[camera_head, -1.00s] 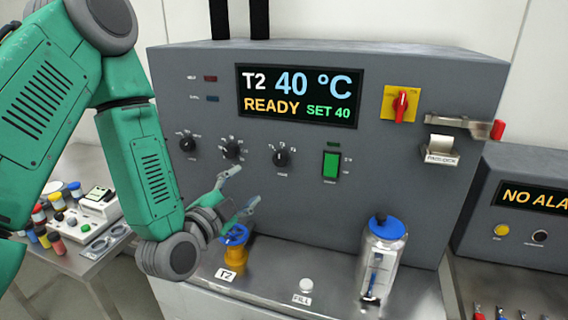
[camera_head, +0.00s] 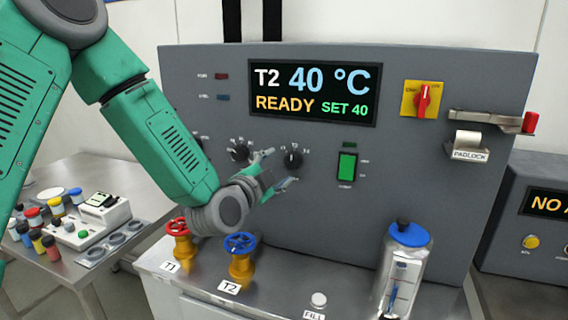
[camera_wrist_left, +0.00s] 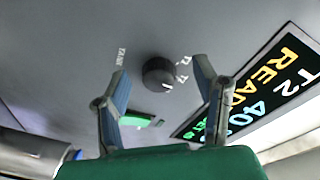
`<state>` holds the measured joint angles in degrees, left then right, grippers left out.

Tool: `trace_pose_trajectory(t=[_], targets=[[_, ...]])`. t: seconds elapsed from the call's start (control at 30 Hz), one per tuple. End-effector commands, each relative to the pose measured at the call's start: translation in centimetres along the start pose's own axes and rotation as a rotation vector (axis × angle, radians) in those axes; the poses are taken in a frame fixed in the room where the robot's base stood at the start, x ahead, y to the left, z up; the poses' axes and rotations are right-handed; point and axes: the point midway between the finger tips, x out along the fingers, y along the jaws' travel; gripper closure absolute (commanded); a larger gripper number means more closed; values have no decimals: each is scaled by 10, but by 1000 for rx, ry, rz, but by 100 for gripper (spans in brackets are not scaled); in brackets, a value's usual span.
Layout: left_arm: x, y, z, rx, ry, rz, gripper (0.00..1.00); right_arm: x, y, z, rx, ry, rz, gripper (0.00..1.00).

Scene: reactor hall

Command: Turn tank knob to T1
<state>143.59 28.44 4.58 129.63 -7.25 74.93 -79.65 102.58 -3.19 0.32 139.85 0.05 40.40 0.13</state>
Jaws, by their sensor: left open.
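The tank knob (camera_head: 293,158) is a round black dial on the grey panel, rightmost in the knob row. In the left wrist view the black knob (camera_wrist_left: 159,72) sits between and beyond my fingers, with TANK lettering on one side and small T labels on the other. A white mark shows on its edge near those labels. The display (camera_head: 314,92) reads T2, 40 °C, READY, SET 40. My left gripper (camera_head: 279,169) is open and empty, its fingers just left of and below the tank knob in the head view, apparently short of it. My right gripper is out of view.
A red valve (camera_head: 178,229) tagged T1 and a blue valve (camera_head: 240,243) tagged T2 stand on the ledge below my left wrist. A green switch (camera_head: 347,167) is right of the knob. A blue-capped canister (camera_head: 405,265) stands further right.

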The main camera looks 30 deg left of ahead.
Motion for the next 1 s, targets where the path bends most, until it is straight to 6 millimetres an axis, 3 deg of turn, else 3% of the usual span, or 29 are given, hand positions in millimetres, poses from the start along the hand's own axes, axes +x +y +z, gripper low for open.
trace_pose_trajectory(t=[0.27,0.57,0.63,0.7,0.73,1.0], targets=[[28,4,-13,11,5,0,45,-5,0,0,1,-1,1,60],[32,0,0,-2,2,1,45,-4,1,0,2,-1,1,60],[32,0,3,-4,2,1,63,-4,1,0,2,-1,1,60],[32,-1,4,-5,2,1,87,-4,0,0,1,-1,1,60],[32,-1,4,-5,1,1,94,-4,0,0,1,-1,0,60],[33,1,2,2,-6,-1,94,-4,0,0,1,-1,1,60]])
